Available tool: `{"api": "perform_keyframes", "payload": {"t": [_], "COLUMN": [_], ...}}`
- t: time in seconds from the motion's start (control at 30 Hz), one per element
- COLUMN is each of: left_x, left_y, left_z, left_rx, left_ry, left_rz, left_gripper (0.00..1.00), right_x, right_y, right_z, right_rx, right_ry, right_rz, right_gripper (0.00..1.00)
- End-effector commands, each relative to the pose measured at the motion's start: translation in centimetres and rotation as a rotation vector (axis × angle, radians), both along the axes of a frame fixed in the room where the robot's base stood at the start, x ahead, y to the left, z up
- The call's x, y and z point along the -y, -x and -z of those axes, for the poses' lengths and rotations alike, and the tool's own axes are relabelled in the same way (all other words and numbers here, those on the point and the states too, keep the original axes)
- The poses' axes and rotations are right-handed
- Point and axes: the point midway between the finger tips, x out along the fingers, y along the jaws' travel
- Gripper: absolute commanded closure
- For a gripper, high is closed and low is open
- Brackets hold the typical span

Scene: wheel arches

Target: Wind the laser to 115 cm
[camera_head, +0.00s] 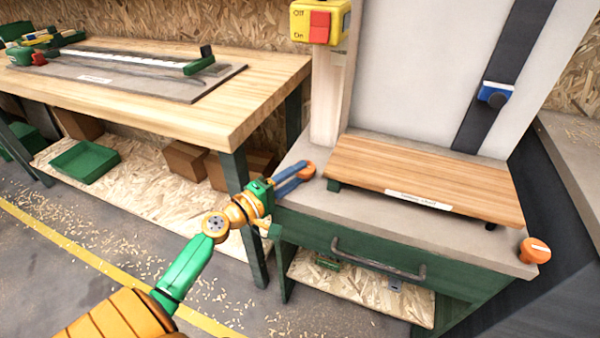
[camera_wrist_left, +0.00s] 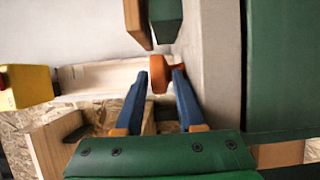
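A blue device, apparently the laser (camera_head: 495,94), sits on a dark slanted rail (camera_head: 505,70) against the pale upright panel. No height reading can be made out. An orange knob (camera_head: 308,170) is at the left end of the bench top, and it also shows in the wrist view (camera_wrist_left: 156,74). My left gripper (camera_head: 300,175) is open, its blue fingers (camera_wrist_left: 160,75) on either side of this knob; a gap shows beside the right finger, and contact on the left is unclear. A second orange knob (camera_head: 534,250) with a pale mark is at the front right corner. My right gripper is not in view.
A wooden shelf board (camera_head: 425,180) with a label lies above the bench top, close to the left knob. A yellow switch box (camera_head: 318,22) marked Off and On hangs on the post. A wooden workbench (camera_head: 240,112) stands left. A drawer handle (camera_head: 375,262) juts out in front.

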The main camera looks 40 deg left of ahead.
Motion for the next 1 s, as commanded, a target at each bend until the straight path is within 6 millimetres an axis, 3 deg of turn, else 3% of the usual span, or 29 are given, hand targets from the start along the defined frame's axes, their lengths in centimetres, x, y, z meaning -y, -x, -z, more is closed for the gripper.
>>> {"api": "perform_keyframes", "payload": {"t": [0.23,0.53,0.57,0.7,1.0], "left_x": [-0.9,-1.0,-1.0,-1.0,-1.0], "left_y": [4.9,5.9,5.9,5.8,5.8], "left_z": [0.4,0.0,0.0,-0.3,-2.0], "left_rx": [-0.003,-0.001,-0.001,-0.001,-0.002], "left_ry": [0.001,0.0,0.0,0.0,0.0], "left_rz": [-0.001,0.001,0.0,0.001,0.001], "left_gripper": [0.62,0.62,0.6,0.24,0.24], "right_x": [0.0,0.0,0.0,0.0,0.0], "right_y": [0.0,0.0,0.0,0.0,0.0], "right_z": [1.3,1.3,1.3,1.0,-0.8], "right_rx": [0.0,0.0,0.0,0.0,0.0], "right_ry": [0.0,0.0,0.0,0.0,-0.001], "right_rz": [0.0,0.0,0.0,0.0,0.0], "right_gripper": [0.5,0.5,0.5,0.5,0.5]}}
